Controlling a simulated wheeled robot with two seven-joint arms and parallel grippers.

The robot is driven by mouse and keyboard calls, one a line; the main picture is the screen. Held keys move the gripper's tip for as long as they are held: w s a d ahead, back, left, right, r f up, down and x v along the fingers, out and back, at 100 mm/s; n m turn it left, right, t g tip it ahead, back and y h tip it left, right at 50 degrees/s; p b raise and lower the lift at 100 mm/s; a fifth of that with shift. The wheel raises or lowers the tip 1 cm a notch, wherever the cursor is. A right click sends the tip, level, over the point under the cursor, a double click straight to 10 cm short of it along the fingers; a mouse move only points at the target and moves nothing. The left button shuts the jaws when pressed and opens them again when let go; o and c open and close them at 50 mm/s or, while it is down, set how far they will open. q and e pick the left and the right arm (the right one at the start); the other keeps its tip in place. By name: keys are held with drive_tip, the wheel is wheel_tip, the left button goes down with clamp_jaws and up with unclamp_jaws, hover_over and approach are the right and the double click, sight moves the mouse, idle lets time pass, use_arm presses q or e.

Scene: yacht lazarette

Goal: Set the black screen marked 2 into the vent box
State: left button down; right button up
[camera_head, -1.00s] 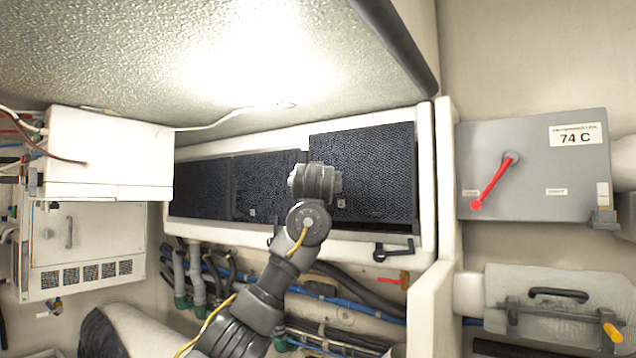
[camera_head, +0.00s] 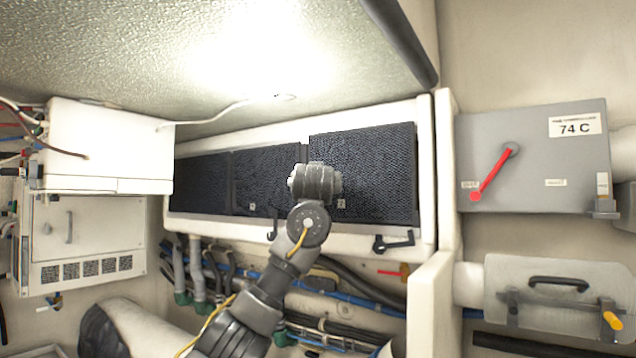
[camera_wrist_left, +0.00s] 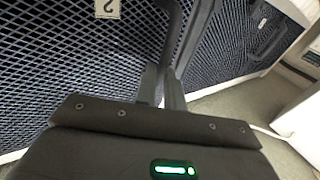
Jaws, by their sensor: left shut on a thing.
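The black screen marked 2 (camera_head: 375,170) is a mesh panel in a dark frame, at the right bay of the white vent box (camera_head: 427,165). Its small label, 2, shows at its lower left and, upside down, in the wrist view (camera_wrist_left: 107,9). Its top edge sits a little higher than its neighbours', and I cannot tell whether it is fully seated. My left gripper (camera_wrist_left: 163,88) is shut at the screen's left edge, on what looks like its handle. The wrist body hides part of the grip in the head view. My right gripper is not in view.
Two other black screens, middle (camera_head: 265,178) and left (camera_head: 200,183), fill the other bays. A black latch handle (camera_head: 393,243) is on the box's lower rim. Hoses run below. A grey switch box (camera_head: 535,155) with a red lever is at the right.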

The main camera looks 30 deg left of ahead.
use_arm(q)
drive_tip(key=shift+f+b, duration=0.6)
drive_tip(key=shift+f, duration=0.05)
drive_tip(key=c, duration=1.4)
unclamp_jaws()
drive_tip(key=shift+s, duration=0.1)
drive_tip(key=shift+f, duration=0.1)
drive_tip(key=r+b+v, duration=0.1)
drive_tip(key=b+v, duration=0.5)
drive_tip(key=v, duration=0.4)
drive_tip(key=shift+s+d+f, duration=0.25)
drive_tip(key=shift+s+f, duration=0.1)
drive_tip(key=shift+f, duration=0.05)
drive_tip(key=shift+w, duration=0.1)
